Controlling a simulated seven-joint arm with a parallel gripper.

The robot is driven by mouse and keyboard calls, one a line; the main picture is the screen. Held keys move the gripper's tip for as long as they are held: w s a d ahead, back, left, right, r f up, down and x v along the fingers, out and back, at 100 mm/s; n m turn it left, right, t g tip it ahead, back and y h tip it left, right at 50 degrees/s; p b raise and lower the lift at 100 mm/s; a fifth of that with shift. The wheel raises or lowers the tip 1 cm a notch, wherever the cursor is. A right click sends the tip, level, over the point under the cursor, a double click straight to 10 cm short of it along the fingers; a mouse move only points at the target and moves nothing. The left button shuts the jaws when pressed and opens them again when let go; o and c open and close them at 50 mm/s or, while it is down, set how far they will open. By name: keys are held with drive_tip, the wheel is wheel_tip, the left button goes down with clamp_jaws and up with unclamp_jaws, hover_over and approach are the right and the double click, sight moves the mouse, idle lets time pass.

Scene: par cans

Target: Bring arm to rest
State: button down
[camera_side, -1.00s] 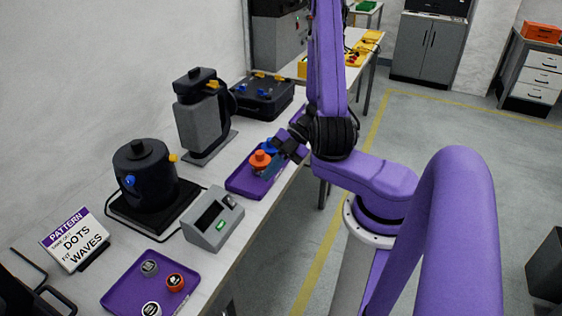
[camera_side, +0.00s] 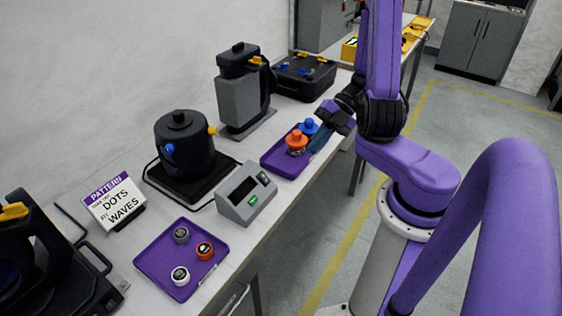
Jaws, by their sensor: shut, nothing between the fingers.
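My gripper (camera_side: 320,140) is at the right edge of the far purple tray (camera_side: 275,160). Its bluish fingers are shut with nothing held, and they point down beside an orange knobbed piece (camera_side: 297,143). A blue knobbed piece (camera_side: 309,127) stands just behind the orange one on that tray. I cannot tell whether the fingers touch either piece. My arm stands to the right of the table, bent over its edge.
A near purple tray (camera_side: 150,262) holds several small round caps. A grey device (camera_side: 247,197), a black pot (camera_side: 183,143), a pattern sign (camera_side: 115,204), a grey machine (camera_side: 241,100) and a black case (camera_side: 304,77) stand on the table.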

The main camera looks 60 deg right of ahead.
drive_tip(key=s+a+r+m+g+h, duration=0.2)
drive_tip(key=s+a+r+m+h, duration=0.7)
drive_tip(key=s+a+r+m, duration=0.2)
drive_tip(key=a, duration=0.2)
drive_tip(key=shift+a+m+g, duration=0.3)
drive_tip(key=shift+m+g, duration=0.1)
idle(0.7)
drive_tip(key=shift+s, duration=0.1)
idle(1.2)
